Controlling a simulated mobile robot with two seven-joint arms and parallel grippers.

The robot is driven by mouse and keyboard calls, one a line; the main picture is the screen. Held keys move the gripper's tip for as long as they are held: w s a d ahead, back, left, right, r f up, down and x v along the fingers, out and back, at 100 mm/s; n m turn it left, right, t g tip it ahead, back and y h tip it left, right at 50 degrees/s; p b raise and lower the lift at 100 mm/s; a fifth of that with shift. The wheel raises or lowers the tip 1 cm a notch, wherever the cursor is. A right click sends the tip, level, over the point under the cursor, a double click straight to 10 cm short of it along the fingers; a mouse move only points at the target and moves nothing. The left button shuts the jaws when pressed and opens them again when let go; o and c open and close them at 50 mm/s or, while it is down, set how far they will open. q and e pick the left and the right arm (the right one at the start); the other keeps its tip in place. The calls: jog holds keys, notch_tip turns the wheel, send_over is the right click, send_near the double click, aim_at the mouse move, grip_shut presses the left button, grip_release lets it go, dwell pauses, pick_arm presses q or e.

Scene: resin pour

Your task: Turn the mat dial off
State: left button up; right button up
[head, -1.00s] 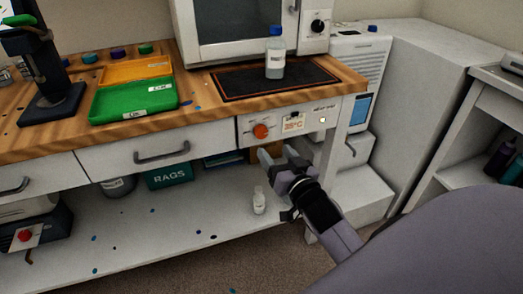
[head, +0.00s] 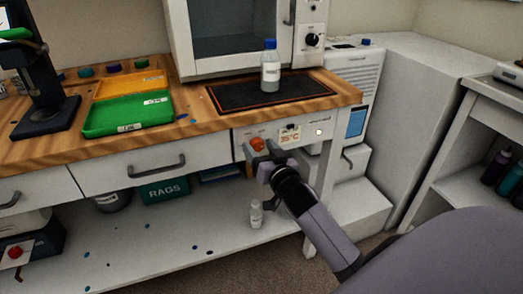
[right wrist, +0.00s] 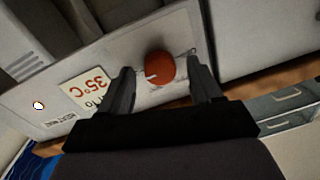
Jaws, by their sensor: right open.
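The mat dial is a red-orange knob (head: 257,144) on the white control panel under the bench top, with a 35°C label (head: 290,135) beside it and a small lit lamp (head: 319,132) at the panel's right. My right gripper (head: 262,152) is open at the panel, just in front of the dial and partly covering it. In the right wrist view the dial (right wrist: 160,66) lies between the two open fingers (right wrist: 163,88), apart from both, its pale pointer mark toward the lower left. The heat mat (head: 235,96) lies on the bench above, with a blue-capped bottle (head: 270,70) on it. My left gripper is out of view.
A white oven (head: 235,30) stands behind the mat. Green (head: 115,118) and orange trays lie to the left. A drawer handle (head: 157,166) sticks out left of the panel. A small white bottle (head: 256,214) stands on the shelf below my right gripper.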

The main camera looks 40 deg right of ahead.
jog(key=c, duration=1)
jog(key=shift+c, duration=0.2)
